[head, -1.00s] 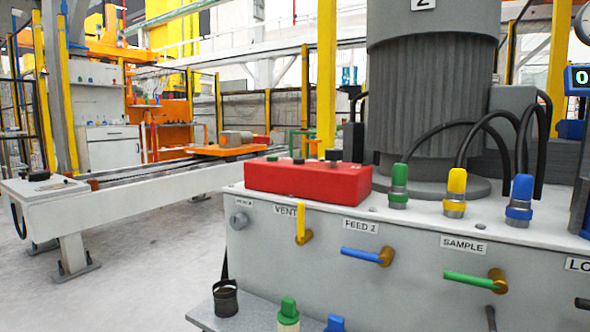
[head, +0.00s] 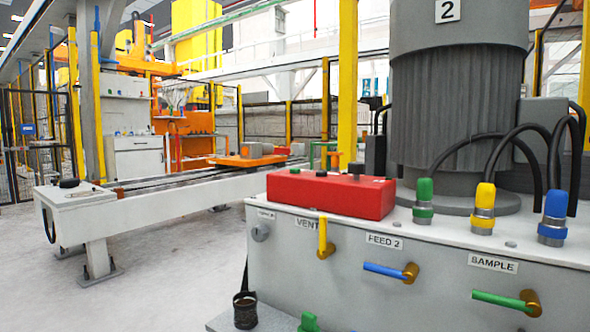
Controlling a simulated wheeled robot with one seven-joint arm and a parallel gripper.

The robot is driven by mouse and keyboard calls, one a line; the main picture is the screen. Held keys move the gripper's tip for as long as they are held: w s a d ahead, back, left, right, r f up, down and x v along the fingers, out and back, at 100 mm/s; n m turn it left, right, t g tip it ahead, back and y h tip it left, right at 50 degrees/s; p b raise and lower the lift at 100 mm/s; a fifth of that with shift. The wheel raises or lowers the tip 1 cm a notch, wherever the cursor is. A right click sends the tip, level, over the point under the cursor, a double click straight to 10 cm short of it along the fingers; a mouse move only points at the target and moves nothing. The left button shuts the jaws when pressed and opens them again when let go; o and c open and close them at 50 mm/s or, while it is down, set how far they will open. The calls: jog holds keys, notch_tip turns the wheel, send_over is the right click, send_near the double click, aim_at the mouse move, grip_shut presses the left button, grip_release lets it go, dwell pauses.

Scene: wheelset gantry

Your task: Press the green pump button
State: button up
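A red control box (head: 335,198) sits on top of the grey-white pump unit (head: 300,265), near its left end. Several small knobs or buttons stand on its top, among them a dark one (head: 356,169). My gripper is not in view.
A yellow connector (head: 484,208), a blue connector (head: 554,218) and a large grey motor (head: 446,100) stand on the unit. Yellow, blue and green valve handles stick out of its front. A rail bench (head: 150,212) stands at left, with open floor before it.

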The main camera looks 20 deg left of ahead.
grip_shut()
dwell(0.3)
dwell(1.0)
